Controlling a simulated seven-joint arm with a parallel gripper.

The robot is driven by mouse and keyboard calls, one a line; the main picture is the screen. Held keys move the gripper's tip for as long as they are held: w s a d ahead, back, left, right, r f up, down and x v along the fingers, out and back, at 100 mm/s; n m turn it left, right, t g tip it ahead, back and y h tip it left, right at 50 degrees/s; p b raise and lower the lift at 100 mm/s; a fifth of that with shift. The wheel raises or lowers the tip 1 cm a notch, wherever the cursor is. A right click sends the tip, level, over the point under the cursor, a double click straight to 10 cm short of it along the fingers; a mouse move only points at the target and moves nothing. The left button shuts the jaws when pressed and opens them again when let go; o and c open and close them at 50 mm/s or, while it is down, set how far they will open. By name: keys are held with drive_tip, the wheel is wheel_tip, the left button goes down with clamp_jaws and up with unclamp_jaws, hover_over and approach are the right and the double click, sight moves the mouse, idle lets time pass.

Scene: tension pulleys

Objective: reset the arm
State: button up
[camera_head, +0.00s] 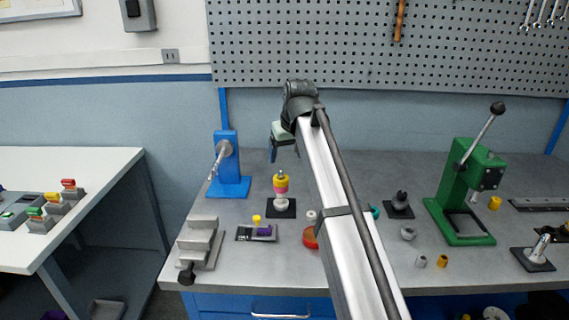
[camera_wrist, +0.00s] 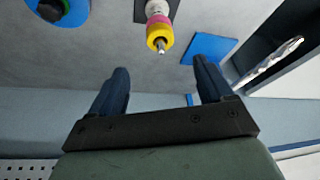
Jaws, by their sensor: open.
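My gripper (camera_head: 283,153) hangs above the back of the workbench, a little above and behind a post that carries a yellow and a pink pulley (camera_head: 281,185). In the wrist view my gripper (camera_wrist: 164,78) has its two dark fingers spread apart with nothing between them. The stacked pulleys (camera_wrist: 158,32) show beyond the fingertips in that view, apart from them. My arm crosses the middle of the head view and hides part of the bench behind it.
A blue stand (camera_head: 229,165) is left of the pulley post. A grey vise (camera_head: 200,243) sits at the front left, and a green press (camera_head: 463,195) at the right. Small parts lie around the bench. A pegboard (camera_head: 300,45) rises behind.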

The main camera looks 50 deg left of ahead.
drive_tip(key=shift+v, duration=1.2)
